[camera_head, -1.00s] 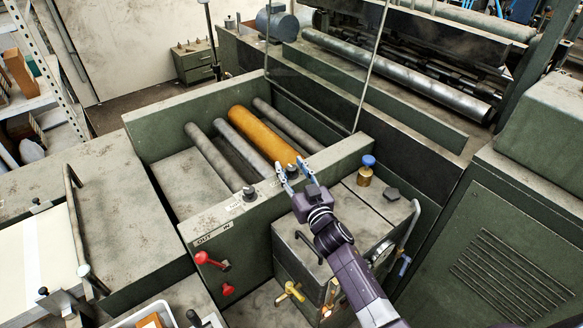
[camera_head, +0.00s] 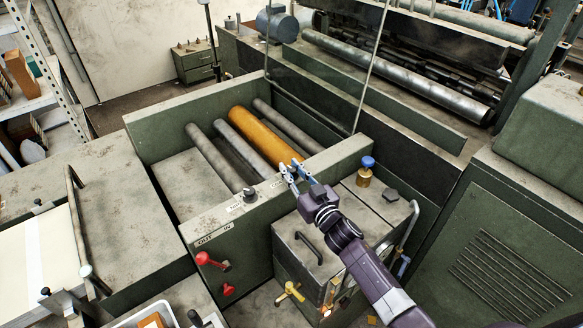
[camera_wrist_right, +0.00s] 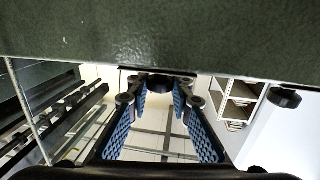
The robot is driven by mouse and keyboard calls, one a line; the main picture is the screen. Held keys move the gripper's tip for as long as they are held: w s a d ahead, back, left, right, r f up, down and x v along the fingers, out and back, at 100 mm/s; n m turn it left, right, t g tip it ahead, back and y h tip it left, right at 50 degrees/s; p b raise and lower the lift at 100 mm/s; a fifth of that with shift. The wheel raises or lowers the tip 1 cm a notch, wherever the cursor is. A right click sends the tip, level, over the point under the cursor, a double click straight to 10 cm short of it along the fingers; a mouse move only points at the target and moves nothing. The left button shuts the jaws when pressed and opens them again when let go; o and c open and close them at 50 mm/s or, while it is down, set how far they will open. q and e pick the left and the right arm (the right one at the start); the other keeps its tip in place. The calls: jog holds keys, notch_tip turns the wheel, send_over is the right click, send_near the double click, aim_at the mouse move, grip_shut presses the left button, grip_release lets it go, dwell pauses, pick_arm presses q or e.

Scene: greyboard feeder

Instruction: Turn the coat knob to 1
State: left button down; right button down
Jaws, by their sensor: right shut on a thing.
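My right gripper (camera_head: 290,167) is at the top edge of the green front panel of the roller unit, with its fingers shut on a small dark knob. In the right wrist view this dark round knob (camera_wrist_right: 159,86) sits between the blue-padded fingertips. A small label lies beside it in the head view, too small to read surely. The fingers hide most of the knob there, and its pointer setting cannot be read. A second dark knob (camera_head: 249,194) stands free to the left; it also shows in the right wrist view (camera_wrist_right: 285,96). My left gripper is not in view.
An orange roller (camera_head: 262,137) and grey rollers lie behind the panel. A red-handled lever (camera_head: 211,260) sticks out from the panel front. A blue-capped brass fitting (camera_head: 365,171) stands right of my gripper, and a green box with a black handle (camera_head: 309,247) lies below it.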

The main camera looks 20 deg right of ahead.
jog(key=shift+d+n+y, duration=0.2)
jog(key=shift+n+y, duration=0.6)
jog(key=shift+y, duration=0.3)
jog(key=n+g+y, duration=0.1)
jog(key=y, duration=0.1)
jog(key=shift+f+n+g+y, duration=0.15)
jog(key=shift+n+g+y, duration=0.15)
jog(key=shift+n, duration=0.1)
jog(key=n+g+y+b, duration=0.7)
jog(key=g+y+b, duration=0.1)
jog(key=b, duration=0.8)
jog(key=shift+a+f, duration=0.1)
jog(key=shift+f, duration=0.05)
jog(key=shift+r+n+g+y+b, duration=0.3)
jog(key=shift+n+g+b, duration=0.3)
jog(key=shift+g+b, duration=0.25)
jog(key=c, duration=1.7)
grip_release()
jog(key=shift+a, duration=0.15)
